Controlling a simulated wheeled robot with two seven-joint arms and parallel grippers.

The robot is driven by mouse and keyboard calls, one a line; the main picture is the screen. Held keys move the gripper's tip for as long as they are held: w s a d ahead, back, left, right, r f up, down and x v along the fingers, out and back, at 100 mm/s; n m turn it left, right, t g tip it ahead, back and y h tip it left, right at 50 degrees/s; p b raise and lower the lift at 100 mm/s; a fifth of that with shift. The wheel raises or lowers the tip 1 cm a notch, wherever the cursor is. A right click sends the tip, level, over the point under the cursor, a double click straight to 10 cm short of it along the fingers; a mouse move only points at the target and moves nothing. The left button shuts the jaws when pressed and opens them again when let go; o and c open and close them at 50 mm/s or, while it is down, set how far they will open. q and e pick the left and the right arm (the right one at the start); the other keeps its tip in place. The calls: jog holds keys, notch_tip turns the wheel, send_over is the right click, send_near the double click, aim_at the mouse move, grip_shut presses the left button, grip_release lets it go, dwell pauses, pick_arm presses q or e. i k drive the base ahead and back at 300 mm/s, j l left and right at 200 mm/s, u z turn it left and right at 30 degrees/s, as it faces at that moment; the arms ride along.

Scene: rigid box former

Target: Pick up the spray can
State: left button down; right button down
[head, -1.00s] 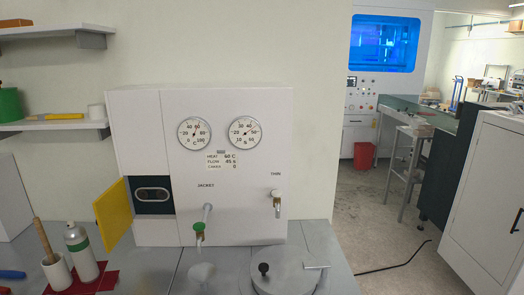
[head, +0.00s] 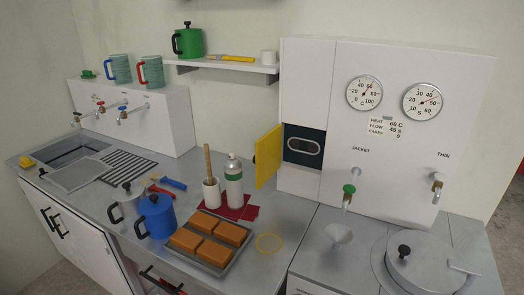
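The spray can (head: 234,182) stands upright on the counter in the head view, left of the white machine. Neither of my grippers shows in the head view.
A tray of orange-brown blocks (head: 249,258) and a blue pot (head: 157,216) stand in front of the can. A yellow door (head: 269,157) hangs open to its right. A shelf (head: 222,70) is above.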

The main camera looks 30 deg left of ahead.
aim_at(233, 168)
jog(key=j+z, duration=0.1)
jog(key=j, duration=0.85)
jog(key=j+z, duration=0.15)
jog(key=j, duration=0.85)
jog(key=k+j+z, duration=0.1)
jog(key=j, duration=0.85)
jog(key=k, duration=0.05)
